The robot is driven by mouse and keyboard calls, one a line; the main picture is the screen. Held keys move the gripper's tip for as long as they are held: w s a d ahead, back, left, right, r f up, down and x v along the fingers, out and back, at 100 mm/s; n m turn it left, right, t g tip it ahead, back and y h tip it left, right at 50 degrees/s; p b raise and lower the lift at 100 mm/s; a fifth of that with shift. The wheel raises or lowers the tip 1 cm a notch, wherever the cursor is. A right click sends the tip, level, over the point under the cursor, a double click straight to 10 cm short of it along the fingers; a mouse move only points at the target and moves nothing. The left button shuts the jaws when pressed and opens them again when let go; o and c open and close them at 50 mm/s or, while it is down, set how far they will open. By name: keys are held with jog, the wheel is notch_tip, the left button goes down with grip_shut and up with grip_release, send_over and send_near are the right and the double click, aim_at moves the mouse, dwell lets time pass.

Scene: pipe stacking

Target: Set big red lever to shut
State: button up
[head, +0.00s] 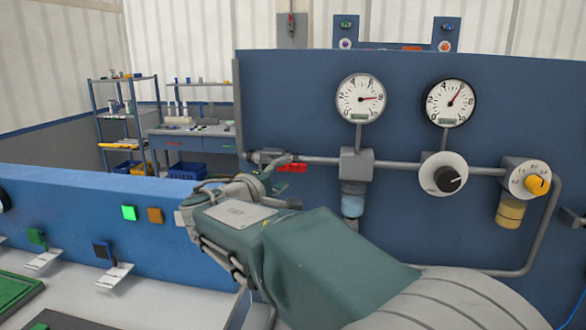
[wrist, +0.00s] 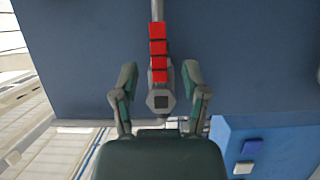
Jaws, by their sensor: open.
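The big red lever (wrist: 158,50) shows in the wrist view as a segmented red handle in line with a grey pipe. It runs up from a grey hexagonal fitting (wrist: 160,100). My gripper (wrist: 158,72) is open, with one finger on each side of the lever's lower end and the fitting. Gaps show on both sides; I cannot tell the depth between fingers and lever. In the head view a red part of the lever (head: 291,169) shows just under the pipe, beside my gripper (head: 283,190). My arm and gripper partly hide the valve there.
A blue panel (head: 300,90) carries the pipe (head: 322,160), two round gauges (head: 361,98), a white dial with a black knob (head: 443,174) and a yellow knob (head: 537,185). A low blue wall (head: 80,205) with small switches stands at left. Shelves (head: 125,115) stand behind.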

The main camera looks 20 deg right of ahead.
aim_at(291, 169)
jog(key=shift+x, duration=2.25)
grip_shut()
